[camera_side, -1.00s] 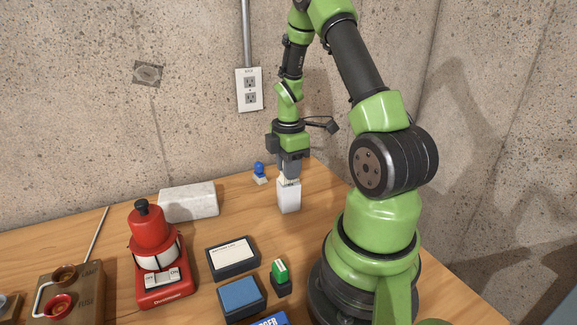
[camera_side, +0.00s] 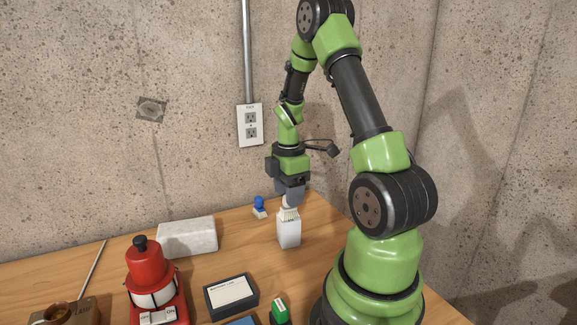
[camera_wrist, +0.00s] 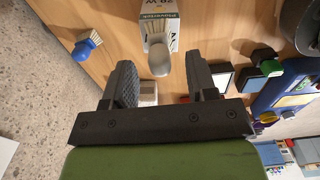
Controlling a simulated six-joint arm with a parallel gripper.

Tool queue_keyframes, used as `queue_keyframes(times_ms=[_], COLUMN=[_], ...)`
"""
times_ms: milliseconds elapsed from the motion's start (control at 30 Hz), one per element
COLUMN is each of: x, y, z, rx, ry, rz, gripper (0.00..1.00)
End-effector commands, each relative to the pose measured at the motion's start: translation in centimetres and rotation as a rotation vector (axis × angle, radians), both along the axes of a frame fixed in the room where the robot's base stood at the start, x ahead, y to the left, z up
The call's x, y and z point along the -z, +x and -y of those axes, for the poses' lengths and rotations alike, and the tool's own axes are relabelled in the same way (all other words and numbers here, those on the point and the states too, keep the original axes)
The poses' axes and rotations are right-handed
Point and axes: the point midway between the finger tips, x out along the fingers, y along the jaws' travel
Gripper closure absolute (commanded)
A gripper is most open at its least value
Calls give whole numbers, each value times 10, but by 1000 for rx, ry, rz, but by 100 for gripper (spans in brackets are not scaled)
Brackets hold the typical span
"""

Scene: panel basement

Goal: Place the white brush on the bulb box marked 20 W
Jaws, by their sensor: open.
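The white brush (camera_side: 290,213) stands on top of the white bulb box (camera_side: 289,235), bristles down and knob up. My gripper (camera_side: 290,194) is just above the brush in the side view. In the wrist view my gripper (camera_wrist: 160,78) is open, with a finger on each side below the knob and clear space around it.
A blue-handled brush (camera_side: 259,206) stands behind the box; it also shows in the wrist view (camera_wrist: 88,43). A pale block (camera_side: 187,237), a red lamp-like device (camera_side: 147,265), a dark labelled case (camera_side: 231,295) and a green-topped stamp (camera_side: 280,309) lie nearer. The concrete wall is behind.

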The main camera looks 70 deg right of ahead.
Motion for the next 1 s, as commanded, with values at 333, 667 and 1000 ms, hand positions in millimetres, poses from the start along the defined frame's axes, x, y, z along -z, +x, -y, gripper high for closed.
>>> queue_keyframes(times_ms=[333,667,1000], x=[-74,-115,-185], y=[1,11,-6], z=[1,-29,-179], rx=[-1,103,725], ry=[-4,-28,169], rz=[4,66,420], gripper=[48,48,48])
